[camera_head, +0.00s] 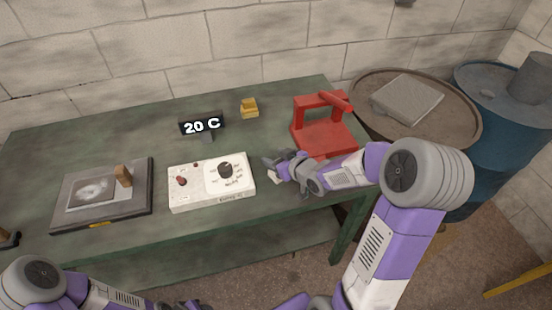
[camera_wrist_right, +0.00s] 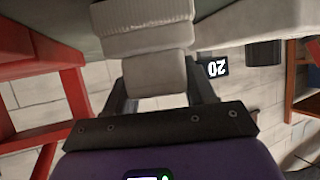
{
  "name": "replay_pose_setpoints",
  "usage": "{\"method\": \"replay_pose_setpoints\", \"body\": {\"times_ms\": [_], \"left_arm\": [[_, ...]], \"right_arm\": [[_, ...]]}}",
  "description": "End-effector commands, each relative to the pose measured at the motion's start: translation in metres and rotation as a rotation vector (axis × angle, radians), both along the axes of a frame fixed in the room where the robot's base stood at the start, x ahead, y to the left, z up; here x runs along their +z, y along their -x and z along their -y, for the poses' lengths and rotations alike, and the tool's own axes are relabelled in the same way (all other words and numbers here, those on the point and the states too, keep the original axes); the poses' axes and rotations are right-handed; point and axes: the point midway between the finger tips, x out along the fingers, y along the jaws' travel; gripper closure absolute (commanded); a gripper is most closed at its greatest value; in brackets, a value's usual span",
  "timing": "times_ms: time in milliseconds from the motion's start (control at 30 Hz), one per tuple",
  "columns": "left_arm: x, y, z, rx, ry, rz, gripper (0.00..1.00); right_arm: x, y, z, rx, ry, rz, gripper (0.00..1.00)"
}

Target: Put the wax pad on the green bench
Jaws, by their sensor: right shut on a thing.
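The green bench (camera_head: 110,140) fills the middle of the head view. My right gripper (camera_head: 279,172) is over its front right part, between the white control box and the red frame. In the right wrist view my right gripper (camera_wrist_right: 160,92) is shut on a pale block (camera_wrist_right: 154,75), with wider ribbed pale layers beyond it. I cannot tell for sure that this is the wax pad, nor whether it touches the bench. In the head view it is small and partly hidden by the gripper.
The white control box (camera_head: 190,193), red frame (camera_head: 323,138), yellow block (camera_head: 250,110), 20 C display (camera_head: 188,128) and dark tray (camera_head: 142,197) stand on the bench. A grey slab (camera_head: 407,99) lies on the barrel (camera_head: 362,94) at right. The bench's back left is clear.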

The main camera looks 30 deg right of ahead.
Motion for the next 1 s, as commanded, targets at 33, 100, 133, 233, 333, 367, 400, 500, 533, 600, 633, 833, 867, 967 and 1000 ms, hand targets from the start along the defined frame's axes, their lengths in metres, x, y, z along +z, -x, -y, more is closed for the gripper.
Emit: {"method": "replay_pose_setpoints", "body": {"times_ms": [33,100,133,233,333,367,400,500,533,600,633,833,867,967,1000], "left_arm": [[-0.001,0.0,0.0,0.0,0.0,0.0,0.57],[-0.004,0.0,0.0,0.0,0.0,0.0,0.57],[-0.005,0.0,0.0,0.0,0.0,0.0,0.57],[-0.003,0.0,0.0,0.0,0.0,0.0,0.57],[-0.003,0.0,0.0,0.0,0.0,0.0,0.57],[-0.003,0.0,0.0,0.0,0.0,0.0,0.57],[-0.003,0.0,0.0,0.0,0.0,0.0,0.57],[-0.003,0.0,0.0,0.0,0.0,0.0,0.57],[-0.003,0.0,0.0,0.0,0.0,0.0,0.57],[-0.002,0.0,0.0,0.0,0.0,0.0,0.57],[-0.001,0.0,0.0,0.0,0.0,0.0,0.57],[0.009,0.0,0.0,0.0,0.0,0.0,0.57],[0.011,0.0,0.0,0.0,0.0,0.0,0.57],[0.02,0.0,0.0,0.0,0.0,0.0,0.57],[0.024,0.0,0.0,0.0,0.0,0.0,0.57]], "right_arm": [[-0.001,0.0,0.0,0.0,0.0,0.001,0.77],[-0.004,0.0,0.0,0.0,0.0,0.0,0.77],[-0.005,0.0,0.0,0.0,0.0,0.0,0.77],[-0.003,0.0,0.0,0.0,0.0,0.0,0.31],[-0.003,0.0,0.0,0.0,0.0,0.0,0.2],[-0.003,0.0,0.0,0.0,0.0,0.0,0.2],[-0.003,0.0,0.0,0.0,0.0,0.0,0.2],[-0.003,0.0,0.0,0.0,0.0,0.0,0.2],[-0.003,0.0,0.0,0.0,0.0,0.0,0.2],[-0.002,0.0,0.0,0.0,0.0,0.0,0.2],[-0.001,0.0,0.0,0.0,0.0,0.0,0.2],[0.013,0.02,0.004,-0.004,0.002,-0.001,0.2],[0.017,0.025,0.005,-0.004,0.002,0.0,0.2],[0.028,0.046,0.009,-0.005,0.002,-0.001,0.2],[0.032,0.055,0.009,-0.004,0.002,0.0,0.2]]}}
